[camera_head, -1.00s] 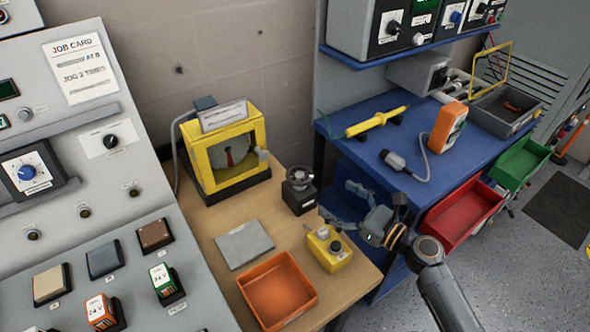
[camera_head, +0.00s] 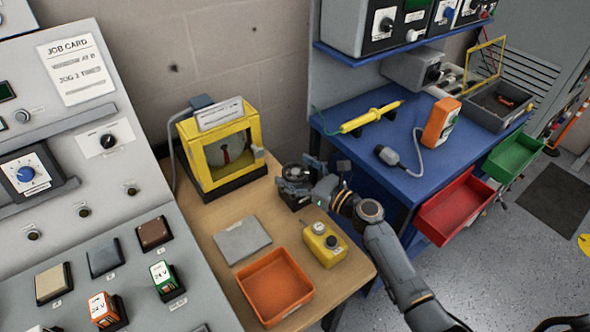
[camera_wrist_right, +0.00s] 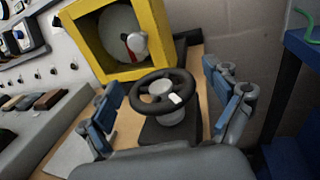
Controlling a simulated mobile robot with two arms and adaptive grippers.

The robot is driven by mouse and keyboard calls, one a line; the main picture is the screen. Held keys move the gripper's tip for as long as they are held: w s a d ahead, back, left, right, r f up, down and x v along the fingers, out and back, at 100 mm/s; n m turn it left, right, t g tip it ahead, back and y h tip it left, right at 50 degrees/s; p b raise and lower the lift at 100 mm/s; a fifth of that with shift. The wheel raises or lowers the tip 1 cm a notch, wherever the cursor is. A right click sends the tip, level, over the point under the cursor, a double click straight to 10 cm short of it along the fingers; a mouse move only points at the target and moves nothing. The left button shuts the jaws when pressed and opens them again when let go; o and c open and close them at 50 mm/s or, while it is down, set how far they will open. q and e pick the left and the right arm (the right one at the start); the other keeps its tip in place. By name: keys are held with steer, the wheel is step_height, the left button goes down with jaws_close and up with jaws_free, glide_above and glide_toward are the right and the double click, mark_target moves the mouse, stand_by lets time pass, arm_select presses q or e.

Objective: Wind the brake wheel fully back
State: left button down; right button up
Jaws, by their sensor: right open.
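The brake wheel (camera_wrist_right: 163,93) is a small black handwheel with a grey hub and a white mark on its rim, on a dark block. In the head view the wheel (camera_head: 295,171) is partly hidden by my right gripper (camera_head: 312,176). In the right wrist view my right gripper (camera_wrist_right: 168,108) is open, with one blue-padded finger on each side of the wheel. The fingers look apart from the rim. My left gripper is not in view.
A yellow-framed box (camera_head: 183,130) with a dial and red pointer stands behind the wheel. A blue bench (camera_head: 385,135) is at right.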

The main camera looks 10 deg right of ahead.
steer(key=c, duration=1.2)
steer(key=shift+f+n+g+y+b, duration=0.2)
steer(key=shift+n+g+y+b, duration=0.6)
steer(key=shift+y+b, duration=0.3)
steer(key=n+g+y+b, duration=0.3)
steer(key=g+b, duration=0.1)
steer(key=shift+n+g+b, duration=0.3)
steer(key=shift+b, duration=0.1)
steer(key=shift+r+n+g+y+b, duration=0.2)
steer(key=shift+n+g+y+b, duration=0.5)
steer(key=shift+n+g+b, duration=0.7)
steer(key=shift+m, duration=0.3)
steer(key=o, duration=1.2)
steer(key=shift+s, duration=0.1)
